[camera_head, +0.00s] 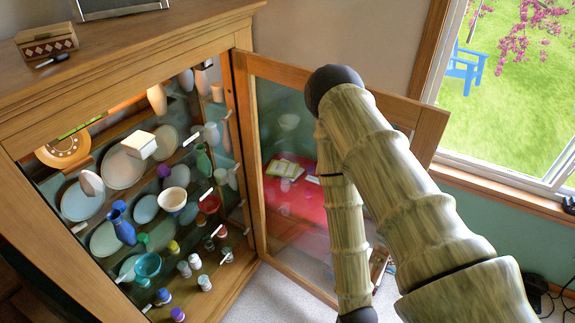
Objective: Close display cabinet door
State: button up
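The display cabinet (105,82) is a wooden case on the left with its front open to view. Its door (254,160), a wooden frame around a glass pane, stands wide open. It joins the cabinet's right front edge and extends to the right. My arm, with pale green-brown ringed links, crosses in front of the door's right part and hides much of it. The forearm drops from a dark elbow joint to the bottom edge of the picture. My gripper is out of view below, so its contact with the door cannot be seen.
Shelves hold plates, a blue vase (122,227), a teal bowl (147,265) and several small jars. A patterned box (47,40) sits on the cabinet top. A window (510,100) is at right. Pale carpet (268,294) shows below the door. Dark cables lie at lower right.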

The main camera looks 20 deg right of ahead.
aim_at(429, 123)
jog(key=z, duration=2.7)
jog(key=i, duration=1.85)
jog(key=u, duration=2.45)
